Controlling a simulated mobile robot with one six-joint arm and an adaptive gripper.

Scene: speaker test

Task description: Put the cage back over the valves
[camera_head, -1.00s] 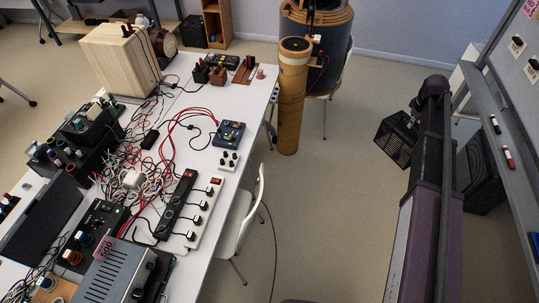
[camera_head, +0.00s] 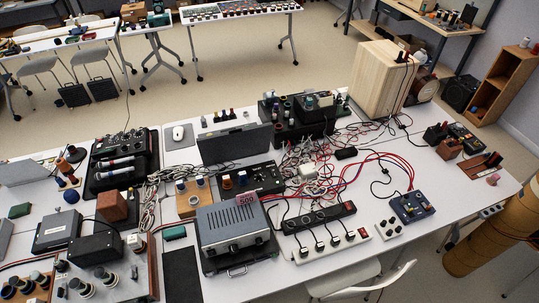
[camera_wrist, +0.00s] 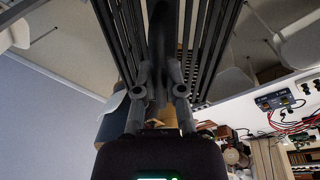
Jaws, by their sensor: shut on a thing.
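The cage (camera_wrist: 212,48), a black slatted box, fills the upper middle of the wrist view, with bars on both sides of my gripper (camera_wrist: 160,78). My gripper is shut on it; the exact contact is dark. The arm and cage are outside the head view. In the head view, a black unit with several upright tubes (camera_head: 287,106) stands at the back of the middle table; these look like the valves, uncovered. A wood-sided chassis with round-topped cylinders (camera_head: 105,278) is at the front left, and I cannot tell whether those are valves too.
Tangled cables (camera_head: 310,155) lie in front of the tube unit. A silver amplifier (camera_head: 235,232), a power strip (camera_head: 318,217) and a tall wooden box (camera_head: 380,78) crowd the table. A white chair (camera_head: 365,281) stands at its front edge. A cardboard tube (camera_head: 497,235) stands right.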

